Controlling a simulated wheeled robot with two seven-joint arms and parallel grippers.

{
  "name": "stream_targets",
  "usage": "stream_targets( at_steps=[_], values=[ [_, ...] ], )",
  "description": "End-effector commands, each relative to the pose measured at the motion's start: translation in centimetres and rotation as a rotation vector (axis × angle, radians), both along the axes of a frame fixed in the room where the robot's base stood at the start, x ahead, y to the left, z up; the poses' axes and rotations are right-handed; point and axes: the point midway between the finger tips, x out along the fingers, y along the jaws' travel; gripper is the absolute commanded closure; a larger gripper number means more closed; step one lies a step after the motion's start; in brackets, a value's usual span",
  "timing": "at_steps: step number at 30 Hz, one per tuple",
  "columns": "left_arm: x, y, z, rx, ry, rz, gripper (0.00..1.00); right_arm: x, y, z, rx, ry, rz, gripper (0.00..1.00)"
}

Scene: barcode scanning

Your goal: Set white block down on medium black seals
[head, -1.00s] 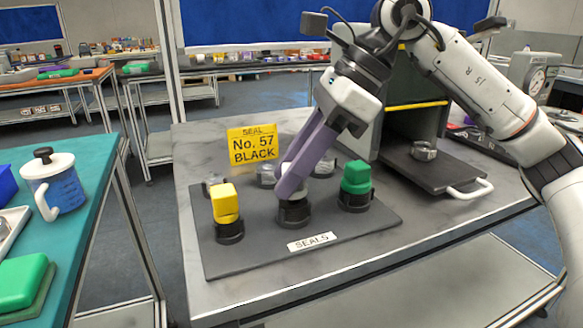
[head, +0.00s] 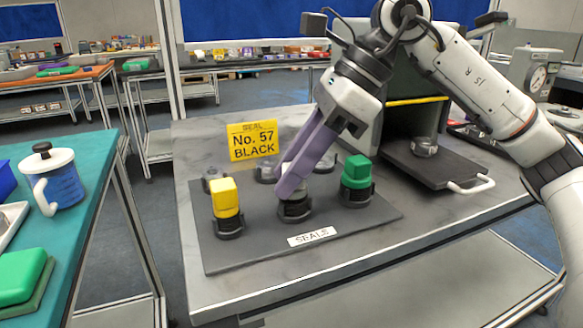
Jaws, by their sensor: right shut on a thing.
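My right gripper (head: 287,187) reaches down from the upper right with its purple fingers at the middle black seal (head: 294,209) on the dark seals mat (head: 350,226). It is shut on the white block (head: 286,168), of which only a small pale part shows behind the fingers. The block is at the top of the middle seal; the fingers hide whether it touches. A yellow block (head: 225,196) sits on the left black seal (head: 229,227). A green block (head: 356,172) sits on the right black seal (head: 356,195). My left gripper is out of view.
Clear seals (head: 213,178) stand at the mat's back edge. A yellow sign (head: 252,141) reading "No. 57 BLACK" stands behind them. To the right is an open grey cabinet with a pulled-out tray (head: 432,167). A teal table (head: 95,190) with a mug (head: 58,182) is at left.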

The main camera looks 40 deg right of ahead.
Motion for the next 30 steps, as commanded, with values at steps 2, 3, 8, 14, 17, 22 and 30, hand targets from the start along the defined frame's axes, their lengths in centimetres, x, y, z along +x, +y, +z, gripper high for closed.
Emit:
stream_targets(
  at_steps=[2,3,8,14,17,22,30],
  values=[
    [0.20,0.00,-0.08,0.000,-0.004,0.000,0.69,0.00,0.02,-0.25,0.000,0.000,0.000,0.98],
    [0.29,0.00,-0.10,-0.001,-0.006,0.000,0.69,0.00,0.02,-0.36,0.000,0.000,0.000,0.98],
    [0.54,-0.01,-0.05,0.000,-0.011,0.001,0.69,0.01,0.02,-0.48,0.000,-0.002,0.000,0.65],
    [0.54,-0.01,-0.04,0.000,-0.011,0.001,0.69,0.00,0.02,-0.49,0.000,0.000,0.000,0.50],
    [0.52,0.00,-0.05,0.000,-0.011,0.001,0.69,0.00,0.02,-0.49,0.000,0.000,0.000,0.50],
    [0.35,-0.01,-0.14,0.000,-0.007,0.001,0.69,0.00,0.02,-0.51,0.000,0.000,0.000,0.37],
    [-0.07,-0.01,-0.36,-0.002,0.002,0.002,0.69,0.00,0.01,-0.50,0.000,0.000,0.000,0.37]
  ],
)
